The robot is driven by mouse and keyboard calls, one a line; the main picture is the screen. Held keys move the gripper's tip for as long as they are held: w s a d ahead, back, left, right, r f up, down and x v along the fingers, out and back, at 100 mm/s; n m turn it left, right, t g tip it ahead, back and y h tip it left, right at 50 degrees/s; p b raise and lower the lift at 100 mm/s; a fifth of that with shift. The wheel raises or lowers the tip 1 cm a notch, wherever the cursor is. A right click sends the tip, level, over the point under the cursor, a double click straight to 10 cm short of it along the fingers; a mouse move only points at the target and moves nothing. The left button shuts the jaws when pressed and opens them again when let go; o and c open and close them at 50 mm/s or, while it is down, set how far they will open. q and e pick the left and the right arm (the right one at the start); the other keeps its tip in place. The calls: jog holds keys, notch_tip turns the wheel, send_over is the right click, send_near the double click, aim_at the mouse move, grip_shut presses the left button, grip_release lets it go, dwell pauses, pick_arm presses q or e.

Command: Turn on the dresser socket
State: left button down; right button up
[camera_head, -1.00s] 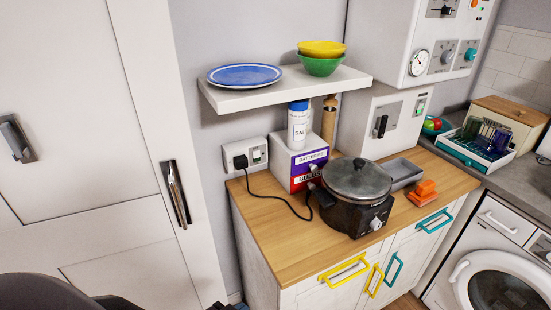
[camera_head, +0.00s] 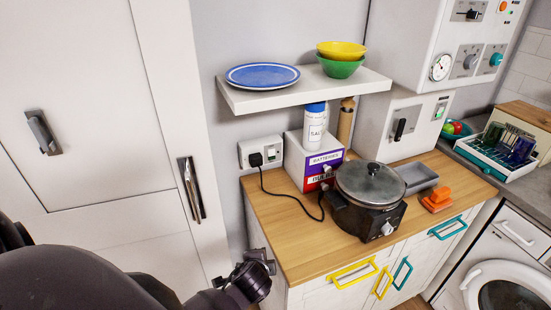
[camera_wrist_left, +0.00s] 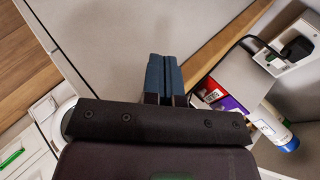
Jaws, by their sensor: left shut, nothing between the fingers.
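The dresser socket (camera_head: 262,152) is a white wall plate above the back left of the wooden dresser top (camera_head: 272,229). A black plug (camera_head: 256,160) sits in its left part, and a small switch with a green mark (camera_head: 273,151) is at its right. In the left wrist view the socket (camera_wrist_left: 268,58) is at the upper right, partly cut off. My left gripper (camera_wrist_left: 163,76) is shut and empty, with its blue fingers together. In the head view my left arm's black wrist is low, by the dresser's left side, well below the socket. My right gripper is not in view.
A shelf (camera_head: 305,97) with a blue plate and bowls overhangs near the socket. A Batteries box (camera_head: 314,170) stands right of it, with a salt bottle on top. The pot (camera_head: 370,190) has a cord to the plug. A tall door (camera_head: 85,110) is at left.

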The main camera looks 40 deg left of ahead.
pick_arm(q)
jog(key=w+a+r+m+y, duration=0.1)
jog(key=w+r, duration=0.1)
jog(key=w+a+r+m+g+y, duration=0.1)
jog(key=w+r, duration=0.1)
jog(key=w+a+r+m+y+p, duration=0.1)
jog(key=w+r+m+y, duration=0.1)
jog(key=shift+w+a+g, duration=0.2)
jog(key=shift+w+g, duration=0.2)
jog(key=w+m+y, duration=0.1)
jog(key=w, duration=0.1)
jog(key=w+r+m, duration=0.1)
jog(key=w, duration=0.1)
jog(key=w+r+m+y, duration=0.1)
jog(key=w+m, duration=0.1)
jog(key=shift+a+r+t+y, duration=0.15)
jog(key=shift+a+t+y, duration=0.15)
jog(key=shift+a, duration=0.1)
jog(key=w+r+m+t+y, duration=0.2)
jog(key=w+r+m, duration=0.2)
jog(key=w+m, duration=0.2)
jog(key=shift+w+d+m, duration=0.3)
jog(key=shift+w+m, duration=0.1)
jog(key=shift+w, duration=0.7)
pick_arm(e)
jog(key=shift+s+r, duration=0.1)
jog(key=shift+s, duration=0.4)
pick_arm(q)
jog(key=shift+r, duration=0.1)
